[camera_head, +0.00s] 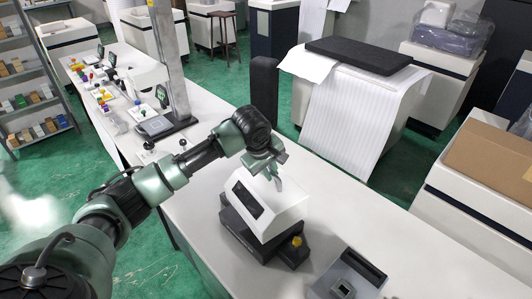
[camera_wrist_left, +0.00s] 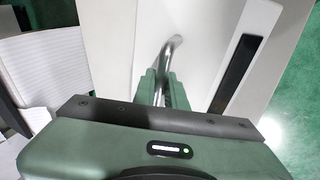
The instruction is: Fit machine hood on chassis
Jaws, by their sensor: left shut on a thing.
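The machine hood (camera_head: 279,201) is a white cover with a sloped front and a dark slot, in the middle of the head view. It stands over the dark chassis (camera_head: 238,226) on the white table; whether it is fully seated I cannot tell. My left gripper (camera_head: 270,170) is above the hood, shut on its metal handle. In the left wrist view the green fingers (camera_wrist_left: 161,88) close around the curved metal handle (camera_wrist_left: 172,50), with the white hood (camera_wrist_left: 195,50) and its dark slot behind. My right gripper is in neither view.
The white table (camera_head: 340,215) has clear room right of the hood. A grey device (camera_head: 347,275) stands near the front edge. A stand with a post (camera_head: 172,70) and small coloured parts lie to the left. A dark upright block (camera_head: 264,85) stands behind the table.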

